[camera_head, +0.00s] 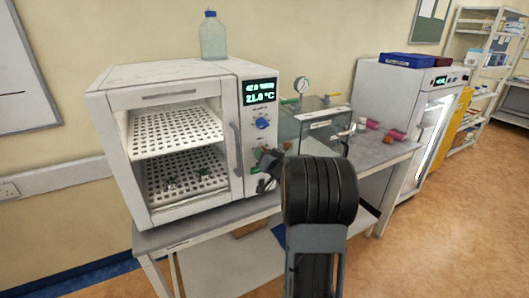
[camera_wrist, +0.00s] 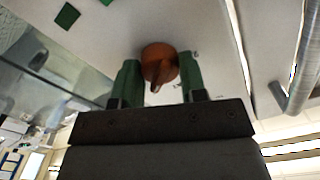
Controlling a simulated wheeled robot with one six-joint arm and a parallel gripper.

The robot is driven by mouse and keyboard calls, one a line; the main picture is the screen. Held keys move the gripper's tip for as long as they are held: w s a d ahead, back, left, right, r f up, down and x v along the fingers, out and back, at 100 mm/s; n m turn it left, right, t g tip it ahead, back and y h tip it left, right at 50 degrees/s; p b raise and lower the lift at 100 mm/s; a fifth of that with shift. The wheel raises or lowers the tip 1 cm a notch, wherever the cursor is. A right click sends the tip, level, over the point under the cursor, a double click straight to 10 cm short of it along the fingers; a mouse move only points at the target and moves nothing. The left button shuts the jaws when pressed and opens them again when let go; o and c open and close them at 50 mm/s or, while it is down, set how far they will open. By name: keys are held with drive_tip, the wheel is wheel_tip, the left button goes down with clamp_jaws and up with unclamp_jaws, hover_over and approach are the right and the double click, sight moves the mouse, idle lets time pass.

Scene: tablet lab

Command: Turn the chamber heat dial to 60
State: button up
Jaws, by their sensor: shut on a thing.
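The white chamber (camera_head: 170,80) stands on a bench, with a control panel at its right side. Its display (camera_head: 260,91) shows two green lines; the lower seems to read 21.0 °C, the upper about 42.0. A blue dial (camera_head: 263,123) sits below the display. My gripper (camera_head: 266,165) is at the panel's lower part and hides much of it. In the wrist view, a red-brown dial (camera_wrist: 158,62) with a raised pointer ridge sits between the green fingertips of my gripper (camera_wrist: 159,80), which is shut on it. I cannot read the dial's scale.
The chamber's door handle (camera_head: 236,150) is just left of the panel. A bottle (camera_head: 212,37) stands on top. A second cabinet (camera_head: 398,90) is further right.

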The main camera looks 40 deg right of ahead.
drive_tip(key=shift+f+m, duration=0.15)
drive_tip(key=shift+m, duration=0.45)
drive_tip(key=o, duration=0.9)
drive_tip(key=s, duration=0.4)
drive_tip(key=s+a+b, duration=0.1)
drive_tip(key=s, duration=0.4)
drive_tip(key=s+a, duration=0.1)
drive_tip(key=s, duration=0.3)
drive_tip(key=shift+s+b, duration=0.3)
drive_tip(key=shift+s, duration=0.05)
